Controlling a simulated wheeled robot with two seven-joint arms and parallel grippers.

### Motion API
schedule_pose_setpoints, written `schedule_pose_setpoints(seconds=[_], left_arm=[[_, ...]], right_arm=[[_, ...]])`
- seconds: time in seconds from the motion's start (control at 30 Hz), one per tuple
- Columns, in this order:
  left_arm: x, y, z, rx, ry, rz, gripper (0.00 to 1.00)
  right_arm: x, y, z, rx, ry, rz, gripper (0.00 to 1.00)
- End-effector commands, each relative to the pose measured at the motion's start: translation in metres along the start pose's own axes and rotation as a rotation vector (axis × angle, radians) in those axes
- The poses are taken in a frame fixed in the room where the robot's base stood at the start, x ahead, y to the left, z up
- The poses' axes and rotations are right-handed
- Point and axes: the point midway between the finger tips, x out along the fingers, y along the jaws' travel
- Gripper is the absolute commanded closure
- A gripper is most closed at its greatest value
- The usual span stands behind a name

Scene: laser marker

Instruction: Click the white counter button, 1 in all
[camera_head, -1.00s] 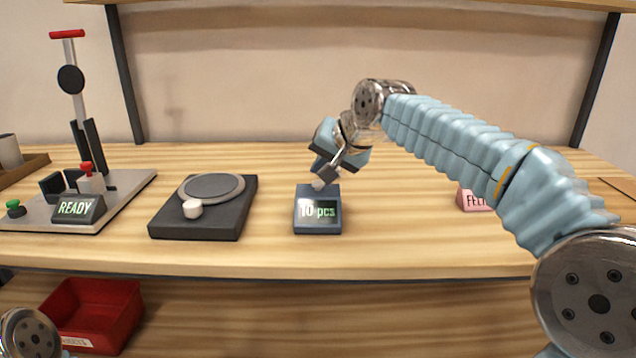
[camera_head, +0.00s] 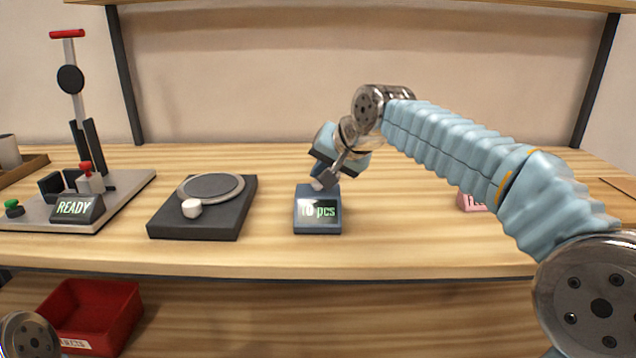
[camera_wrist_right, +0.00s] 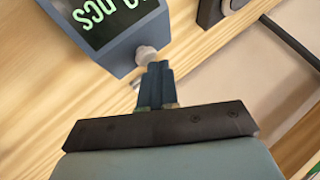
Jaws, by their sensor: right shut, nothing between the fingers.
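The counter is a small blue-grey box (camera_head: 318,226) with a dark display reading "10 pcs", on the table in the middle of the head view. Its white button (camera_wrist_right: 146,55) shows in the right wrist view, at the edge of the box. My right gripper (camera_head: 321,181) is shut and empty, with its tips at the top rear of the counter. In the right wrist view the closed fingertips (camera_wrist_right: 158,68) are right by the button and seem to touch it; actual pressing cannot be told. In the head view the tips mostly cover the button. My left gripper is not in view.
Left of the counter is a black device (camera_head: 205,220) with a round grey plate and white knob. Further left stands a press (camera_head: 120,190) with a "READY" display (camera_head: 76,208). A pink sign (camera_head: 470,201) is partly behind my right arm. A red bin (camera_head: 95,315) sits below.

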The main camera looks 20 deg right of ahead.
Motion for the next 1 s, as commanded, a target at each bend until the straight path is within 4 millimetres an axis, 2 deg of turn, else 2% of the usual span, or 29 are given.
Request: schedule_pose_setpoints(seconds=[0.67,1.0], left_arm=[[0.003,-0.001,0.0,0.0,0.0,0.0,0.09],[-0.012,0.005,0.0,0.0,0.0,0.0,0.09]], right_arm=[[0.003,0.003,0.003,0.0,-0.002,0.002,1.0],[-0.009,-0.006,-0.007,0.001,-0.001,0.002,1.0]])
